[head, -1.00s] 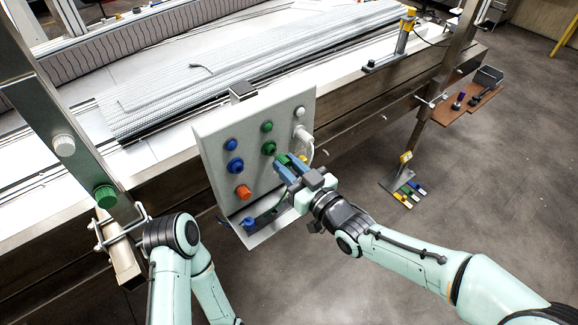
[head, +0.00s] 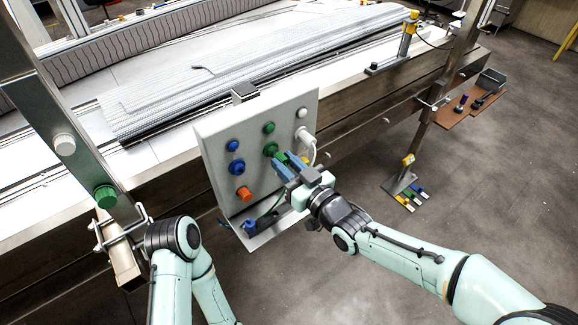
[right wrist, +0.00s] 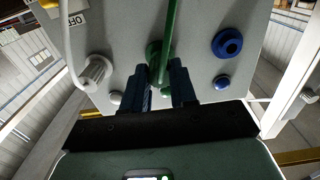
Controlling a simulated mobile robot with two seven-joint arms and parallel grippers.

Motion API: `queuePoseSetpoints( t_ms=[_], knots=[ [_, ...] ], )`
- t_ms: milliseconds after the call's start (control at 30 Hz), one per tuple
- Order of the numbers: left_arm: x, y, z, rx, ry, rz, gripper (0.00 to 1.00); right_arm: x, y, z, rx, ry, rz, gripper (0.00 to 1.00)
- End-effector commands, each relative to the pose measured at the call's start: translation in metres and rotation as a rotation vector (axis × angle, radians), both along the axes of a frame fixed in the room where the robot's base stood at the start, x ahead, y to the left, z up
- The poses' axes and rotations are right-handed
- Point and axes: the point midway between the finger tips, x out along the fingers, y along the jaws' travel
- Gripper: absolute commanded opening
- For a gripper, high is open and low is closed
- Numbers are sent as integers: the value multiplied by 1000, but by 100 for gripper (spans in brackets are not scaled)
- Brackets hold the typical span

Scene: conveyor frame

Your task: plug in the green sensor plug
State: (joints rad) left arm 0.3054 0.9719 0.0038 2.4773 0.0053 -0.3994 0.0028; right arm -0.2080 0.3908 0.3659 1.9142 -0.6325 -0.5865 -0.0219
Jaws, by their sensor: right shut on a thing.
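The green plug (head: 282,158) is between the fingers of my right gripper (head: 285,166), which is shut on it. It is at the green socket (head: 270,149) on the grey panel (head: 215,150). I cannot tell whether it is seated. In the right wrist view, the two dark fingers of my right gripper (right wrist: 165,88) reach up to the green socket (right wrist: 153,50). A green cable (right wrist: 169,35) runs up in front of it, and the fingers mostly hide the plug. My left arm shows at lower left; its gripper is not in view.
A white plug (head: 306,133) with a white cable sits at the panel's right. A blue socket (head: 236,166), an orange fitting (head: 244,194) and small round lamps are on the panel. A blue plug (head: 249,225) lies on the ledge below. The conveyor frame is behind.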

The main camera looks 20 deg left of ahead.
Motion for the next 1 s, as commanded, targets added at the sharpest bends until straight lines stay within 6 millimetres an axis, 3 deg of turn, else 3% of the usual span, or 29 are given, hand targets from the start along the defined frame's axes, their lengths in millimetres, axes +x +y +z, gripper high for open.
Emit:
queuePoseSetpoints(
  t_ms=[700,733,800,1000],
  knots=[
    [0,0,-2,0,0,0,43,7,10,0,1,-1,1,0],
    [0,0,-2,0,1,0,43,7,10,0,1,-1,1,33],
    [0,0,-2,0,1,0,43,7,10,0,1,-1,1,56],
    [0,0,-2,0,1,0,43,7,10,0,0,0,0,56]
  ],
)
